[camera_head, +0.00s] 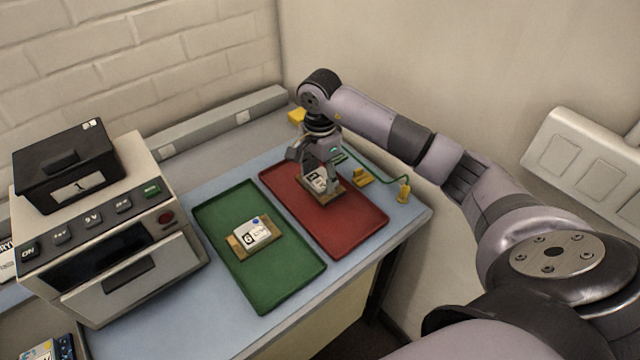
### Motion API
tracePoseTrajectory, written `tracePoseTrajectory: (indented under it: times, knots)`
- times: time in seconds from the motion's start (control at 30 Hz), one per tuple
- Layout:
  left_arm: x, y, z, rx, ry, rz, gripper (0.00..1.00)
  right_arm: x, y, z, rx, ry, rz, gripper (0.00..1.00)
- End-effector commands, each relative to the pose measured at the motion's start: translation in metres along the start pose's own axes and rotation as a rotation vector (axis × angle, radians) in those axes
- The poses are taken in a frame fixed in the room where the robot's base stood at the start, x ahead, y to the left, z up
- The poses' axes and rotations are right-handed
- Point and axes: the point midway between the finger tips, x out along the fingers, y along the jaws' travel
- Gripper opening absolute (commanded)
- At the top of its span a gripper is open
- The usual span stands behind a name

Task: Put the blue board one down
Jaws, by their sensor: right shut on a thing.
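My right gripper (318,164) reaches down over the far end of the red tray (345,222). It is shut on a white block (319,183) with a dark printed mark. A tan board (328,195) shows directly under this block, at the red tray. The fingers hide part of the block, and I cannot tell whether it rests on the board. In the green tray (271,290) another white block (252,231) lies on a tan board (238,246). It has a blue dot and a black printed digit. My left gripper is out of view.
A grey machine with buttons (109,247) stands left of the green tray, a black lidded box (66,163) on top. Yellow parts (363,177) and a green cable (379,170) lie right of the gripper. The near half of the red tray is clear.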

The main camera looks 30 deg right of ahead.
Motion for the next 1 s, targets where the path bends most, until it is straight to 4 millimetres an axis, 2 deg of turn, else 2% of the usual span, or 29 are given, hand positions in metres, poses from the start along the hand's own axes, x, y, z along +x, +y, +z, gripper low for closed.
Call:
tracePoseTrajectory:
  times: [0.3,0.63,0.67,0.93,1.0]
  knots:
    - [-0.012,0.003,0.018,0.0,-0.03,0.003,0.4,0.039,0.001,0.001,0.001,-0.001,0.003,0.23]
    - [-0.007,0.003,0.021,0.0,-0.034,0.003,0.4,0.044,0.0,0.0,0.0,0.0,0.0,0.23]
    - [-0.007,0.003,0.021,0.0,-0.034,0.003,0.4,0.044,0.0,0.0,0.0,0.0,0.0,0.53]
    - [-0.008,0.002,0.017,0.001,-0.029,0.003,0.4,0.043,0.001,0.0,-0.001,0.0,0.001,0.71]
    - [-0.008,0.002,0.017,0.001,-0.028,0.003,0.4,0.043,0.001,0.0,-0.001,0.0,0.001,0.73]
